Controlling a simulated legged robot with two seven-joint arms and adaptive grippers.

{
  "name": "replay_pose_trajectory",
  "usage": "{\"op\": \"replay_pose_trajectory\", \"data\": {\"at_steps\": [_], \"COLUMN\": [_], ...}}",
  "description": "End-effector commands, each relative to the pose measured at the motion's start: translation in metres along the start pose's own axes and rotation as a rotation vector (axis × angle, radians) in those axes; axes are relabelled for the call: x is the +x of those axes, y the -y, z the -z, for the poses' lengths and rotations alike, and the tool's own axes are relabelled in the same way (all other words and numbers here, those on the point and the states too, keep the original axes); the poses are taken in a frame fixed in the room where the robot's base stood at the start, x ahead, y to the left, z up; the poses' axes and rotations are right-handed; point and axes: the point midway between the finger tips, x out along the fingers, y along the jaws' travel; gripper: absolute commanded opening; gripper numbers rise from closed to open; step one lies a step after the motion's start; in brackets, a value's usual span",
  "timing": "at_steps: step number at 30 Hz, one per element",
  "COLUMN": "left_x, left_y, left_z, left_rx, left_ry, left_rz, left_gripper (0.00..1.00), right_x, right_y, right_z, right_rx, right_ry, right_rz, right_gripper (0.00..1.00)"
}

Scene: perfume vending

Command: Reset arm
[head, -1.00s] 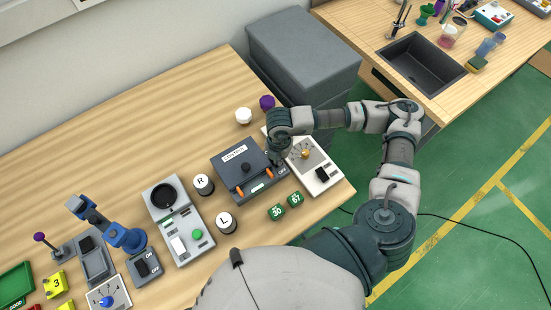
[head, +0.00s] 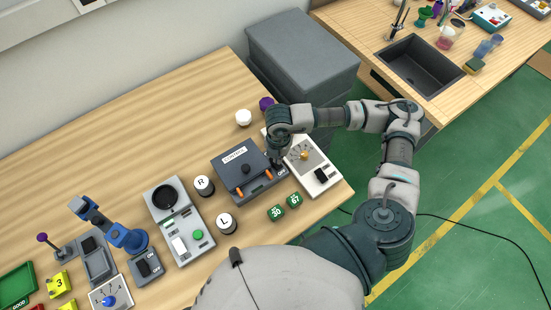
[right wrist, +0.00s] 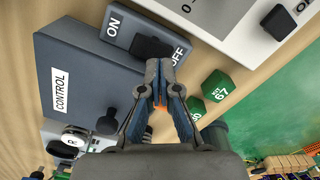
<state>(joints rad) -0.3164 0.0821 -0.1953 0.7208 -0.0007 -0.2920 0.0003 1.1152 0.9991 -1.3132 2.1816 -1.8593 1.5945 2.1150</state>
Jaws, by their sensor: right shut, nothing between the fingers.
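My right gripper (right wrist: 160,75) is shut and empty in the right wrist view, its fingertips just by the OFF end of a grey ON/OFF switch box with a black rocker (right wrist: 150,47). Whether they touch it I cannot tell. In the head view my right gripper (head: 279,161) points down beside the dark grey control box (head: 236,172), and it partly hides the switch. The control box also shows in the right wrist view (right wrist: 88,88). My left gripper is in neither view.
Two green cubes (head: 277,212) lie in front of the control box. A white dial panel (head: 318,172) stands right of the gripper. White and purple knobs (head: 243,117) lie behind. R and L cylinders (head: 204,186) stand to the left. The table (head: 130,130) is clear at the back.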

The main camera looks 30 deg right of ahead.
Motion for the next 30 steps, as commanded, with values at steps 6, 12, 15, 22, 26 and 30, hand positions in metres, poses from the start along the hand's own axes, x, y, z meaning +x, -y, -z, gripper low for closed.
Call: {"op": "replay_pose_trajectory", "data": {"at_steps": [6, 12, 15, 22, 26, 30], "left_x": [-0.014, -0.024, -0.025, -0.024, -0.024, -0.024], "left_y": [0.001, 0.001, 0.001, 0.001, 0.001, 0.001], "left_z": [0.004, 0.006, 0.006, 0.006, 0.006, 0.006], "left_rx": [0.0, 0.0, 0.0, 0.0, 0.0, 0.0], "left_ry": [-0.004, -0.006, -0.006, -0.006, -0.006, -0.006], "left_rz": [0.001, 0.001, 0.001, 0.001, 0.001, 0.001], "left_gripper": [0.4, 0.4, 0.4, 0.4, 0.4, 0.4], "right_x": [-0.022, -0.038, -0.041, -0.039, -0.039, -0.039], "right_y": [0.0, -0.001, 0.0, 0.0, 0.0, 0.0], "right_z": [0.0, 0.0, 0.0, 0.0, 0.0, 0.0], "right_rx": [0.0, 0.0, 0.0, 0.0, 0.0, 0.0], "right_ry": [0.0, 0.0, 0.0, 0.0, 0.0, 0.0], "right_rz": [-0.001, -0.001, 0.0, 0.0, 0.0, 0.0], "right_gripper": [0.0, 0.0, 0.0, 0.0, 0.0, 0.0]}}
